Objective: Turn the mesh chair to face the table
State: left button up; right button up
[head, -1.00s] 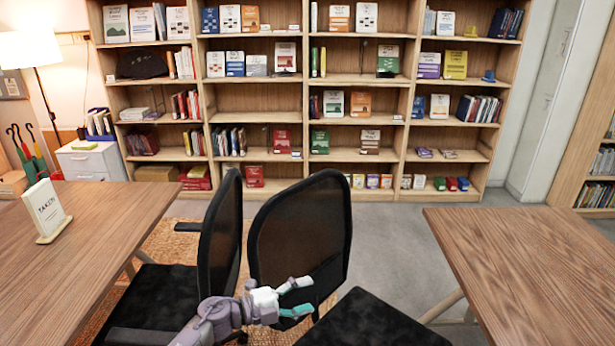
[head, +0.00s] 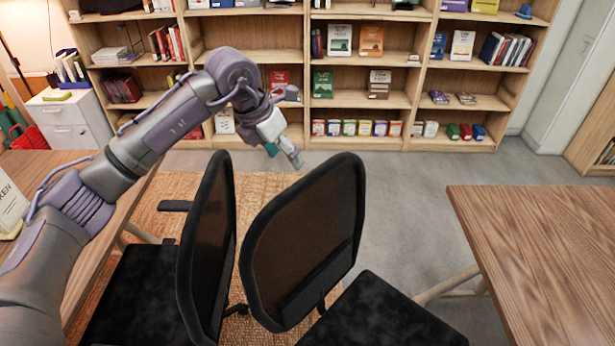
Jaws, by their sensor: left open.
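Two black mesh chairs stand side by side between two wooden tables. The right mesh chair (head: 308,238) has its backrest angled and its seat (head: 385,316) toward the lower right, near the right table (head: 545,245). The left mesh chair (head: 207,240) has its seat toward the left table (head: 105,225). The frames do not show which chair the task means. My left gripper (head: 283,154) is open and empty, in the air above and between the tops of the two backrests. No contact with a chair is visible. My right gripper is out of view.
A bookshelf (head: 350,99) with books and small boxes spans the back wall. A white drawer cabinet (head: 66,122) stands at the left. Grey floor (head: 405,200) is free between the right chair and the shelf. A woven rug (head: 170,187) lies under the chairs.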

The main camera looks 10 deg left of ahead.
pick_arm(q)
jog(key=p, duration=0.1)
send_over(301, 182)
jog(key=s+a, duration=0.1)
jog(key=s, duration=0.1)
jog(key=f, duration=0.4)
jog(key=shift+a, duration=0.2)
jog(key=p+x, duration=0.2)
jog(key=x, duration=0.5)
jog(key=shift+w+f, duration=0.25)
jog(key=shift+f, duration=0.05)
jog(key=shift+w+d+f, duration=0.2)
jog(key=shift+f, duration=0.4)
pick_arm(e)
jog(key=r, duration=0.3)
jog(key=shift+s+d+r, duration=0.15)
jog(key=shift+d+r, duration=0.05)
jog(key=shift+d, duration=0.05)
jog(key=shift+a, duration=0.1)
pick_arm(q)
jog(key=shift+c, duration=0.8)
jog(key=c, duration=1.1)
grip_shut()
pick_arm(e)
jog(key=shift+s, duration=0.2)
